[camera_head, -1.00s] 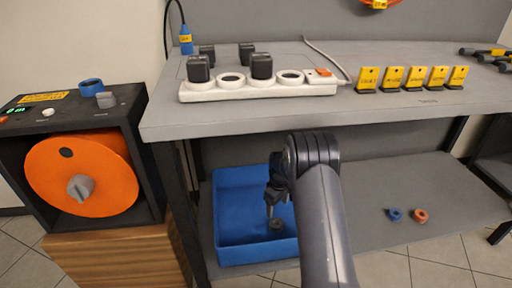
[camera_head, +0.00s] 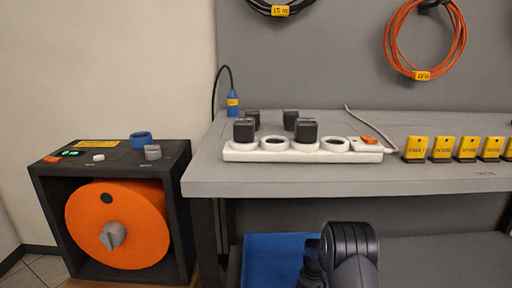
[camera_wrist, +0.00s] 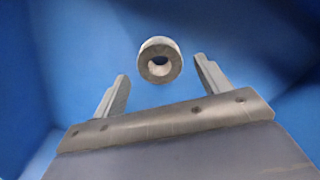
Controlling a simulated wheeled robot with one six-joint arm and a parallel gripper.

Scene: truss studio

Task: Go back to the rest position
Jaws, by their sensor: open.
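My gripper (camera_wrist: 161,70) is open in the wrist view, its two fingers apart and pointing into a blue bin (camera_wrist: 255,45). Nothing is clamped. In the head view my arm (camera_head: 352,250) reaches down to the blue bin (camera_head: 272,252) under the bench, and the gripper itself is below the picture.
A black cabinet with an orange reel (camera_head: 118,225) stands left. Cable coils (camera_head: 428,40) hang on the wall.

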